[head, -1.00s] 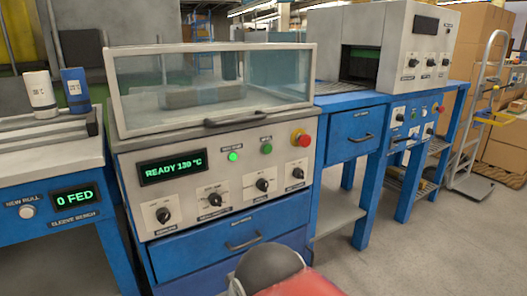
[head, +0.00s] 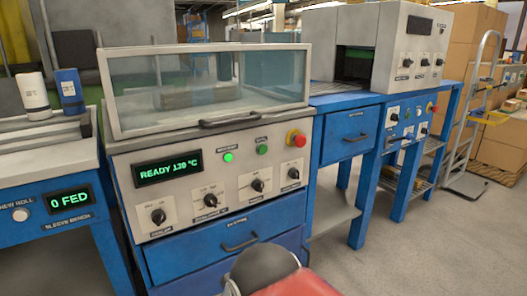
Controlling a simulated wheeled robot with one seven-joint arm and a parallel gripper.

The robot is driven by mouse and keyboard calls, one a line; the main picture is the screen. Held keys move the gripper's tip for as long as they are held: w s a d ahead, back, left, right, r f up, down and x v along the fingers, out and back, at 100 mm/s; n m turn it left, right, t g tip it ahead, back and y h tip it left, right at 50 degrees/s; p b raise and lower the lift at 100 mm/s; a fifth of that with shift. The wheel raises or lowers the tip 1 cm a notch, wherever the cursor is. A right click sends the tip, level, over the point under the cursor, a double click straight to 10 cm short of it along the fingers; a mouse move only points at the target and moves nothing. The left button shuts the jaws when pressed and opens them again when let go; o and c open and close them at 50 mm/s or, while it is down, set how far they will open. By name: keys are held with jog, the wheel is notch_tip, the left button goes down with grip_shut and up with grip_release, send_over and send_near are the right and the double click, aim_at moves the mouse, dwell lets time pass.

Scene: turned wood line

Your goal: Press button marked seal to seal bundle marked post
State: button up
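The sealing machine (head: 210,165) stands in the middle of the head view, with a closed clear lid (head: 205,78) and a long handle. Its green display (head: 167,167) reads "READY" and about 130 °C. A lit green button (head: 228,157) and a darker green button (head: 262,149) sit on its panel; their small labels are too blurred to read. A brownish bundle (head: 190,98) lies under the lid; no mark on it is readable. My gripper is not in view; only a rounded dark and red part of my arm shows at the bottom.
A red stop button (head: 296,138) and several black knobs share the panel. At left, the sleeve bench (head: 50,208) shows "0 FED" and holds a white roll (head: 33,95) and a blue roll (head: 70,90). At right are a tunnel machine (head: 375,45), a hand truck (head: 478,110) and open floor.

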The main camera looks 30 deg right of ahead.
grip_shut()
dwell(1.5)
